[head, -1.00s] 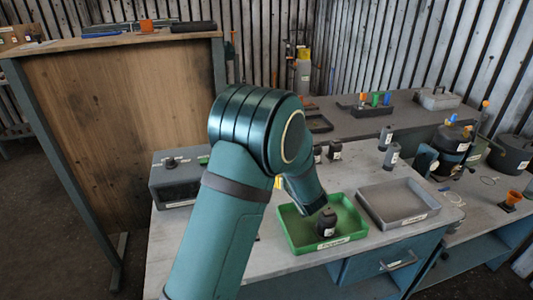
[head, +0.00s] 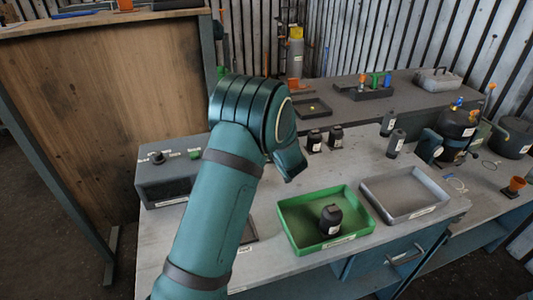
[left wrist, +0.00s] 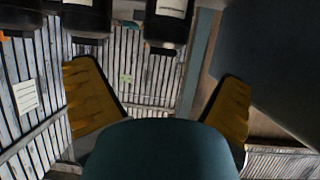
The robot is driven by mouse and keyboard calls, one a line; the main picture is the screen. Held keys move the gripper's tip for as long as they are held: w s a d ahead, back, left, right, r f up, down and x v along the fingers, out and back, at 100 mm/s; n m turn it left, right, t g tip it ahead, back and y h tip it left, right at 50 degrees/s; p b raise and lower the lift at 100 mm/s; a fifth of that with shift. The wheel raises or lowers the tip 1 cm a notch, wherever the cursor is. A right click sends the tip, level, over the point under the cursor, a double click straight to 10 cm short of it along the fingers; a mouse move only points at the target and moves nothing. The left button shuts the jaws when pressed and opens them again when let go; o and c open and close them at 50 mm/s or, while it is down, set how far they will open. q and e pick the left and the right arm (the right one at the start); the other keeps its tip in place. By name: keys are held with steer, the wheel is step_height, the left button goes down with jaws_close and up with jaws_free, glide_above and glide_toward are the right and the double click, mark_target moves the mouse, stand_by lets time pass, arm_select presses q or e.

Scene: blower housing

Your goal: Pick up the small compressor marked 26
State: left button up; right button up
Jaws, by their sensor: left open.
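Several small dark compressors with white labels stand on the bench in the head view. One (head: 330,220) is in the green tray (head: 286,231), two (head: 314,140) (head: 335,137) stand on the bench behind it, and two taller ones (head: 388,123) (head: 396,144) stand further right. The numbers are too small to read, so I cannot tell which is marked 26. My left gripper (left wrist: 160,105) is open, with yellow finger pads apart and nothing between them. Dark labelled cylinders (left wrist: 88,16) (left wrist: 170,20) show at the top of the left wrist view. My left arm hides the gripper in the head view.
A grey tray (head: 440,209) lies right of the green tray. A grey box (head: 165,182) with a knob and green button stands at the left. A wooden panel (head: 110,110) rises behind it. A black tank (head: 458,128) stands at the right.

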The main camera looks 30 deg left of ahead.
arm_select(q)
steer(key=shift+a+b+x, duration=0.2)
steer(key=shift+b+x, duration=0.35)
steer(key=shift+x, duration=2.8)
steer(key=shift+s+r, duration=0.15)
steer(key=shift+r, duration=0.05)
steer(key=c, duration=1.4)
